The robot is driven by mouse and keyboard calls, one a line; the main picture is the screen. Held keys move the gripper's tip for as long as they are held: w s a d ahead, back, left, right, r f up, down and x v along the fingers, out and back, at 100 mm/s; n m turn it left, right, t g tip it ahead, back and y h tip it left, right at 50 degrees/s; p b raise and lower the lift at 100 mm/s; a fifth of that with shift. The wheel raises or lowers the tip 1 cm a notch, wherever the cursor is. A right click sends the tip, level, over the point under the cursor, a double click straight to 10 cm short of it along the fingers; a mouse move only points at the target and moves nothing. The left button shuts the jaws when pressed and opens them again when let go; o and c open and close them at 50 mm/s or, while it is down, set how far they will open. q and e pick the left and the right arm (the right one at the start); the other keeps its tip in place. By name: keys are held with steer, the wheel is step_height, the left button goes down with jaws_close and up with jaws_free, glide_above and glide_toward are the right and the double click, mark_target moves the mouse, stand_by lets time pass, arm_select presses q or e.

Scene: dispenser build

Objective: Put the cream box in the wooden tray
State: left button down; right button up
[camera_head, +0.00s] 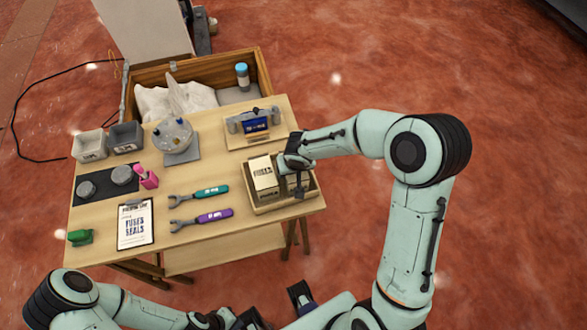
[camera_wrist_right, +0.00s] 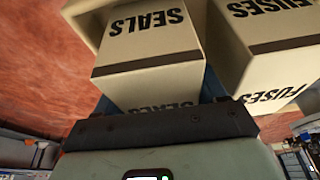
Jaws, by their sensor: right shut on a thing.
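The wooden tray (camera_head: 288,203) sits at the table's right front corner. A cream box marked FUSES (camera_head: 263,174) stands in its left part. My right gripper (camera_head: 296,180) is over the tray's right part, shut on a second cream box, marked SEALS in the right wrist view (camera_wrist_right: 150,65). The gripper hides most of this box in the head view; I cannot tell whether it touches the tray floor. The FUSES box also shows close beside it in the right wrist view (camera_wrist_right: 262,60). My left gripper (camera_head: 238,319) is low at the bottom edge, away from the table; its jaws are unclear.
A teal-handled wrench (camera_head: 205,193) and a purple-handled wrench (camera_head: 208,216) lie left of the tray. A clipboard (camera_head: 135,225) lies front left. A blue device (camera_head: 254,125) stands behind the tray. Grey bins (camera_head: 125,137) and a round clear container (camera_head: 173,135) are at the back.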

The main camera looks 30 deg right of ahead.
steer(key=shift+f, duration=0.15)
steer(key=o, duration=1.2)
steer(key=shift+r, duration=0.55)
steer(key=p+v, duration=0.1)
steer(key=v, duration=1)
steer(key=shift+s+r+p, duration=0.15)
steer(key=shift+s+p, duration=0.1)
steer(key=shift+p, duration=0.1)
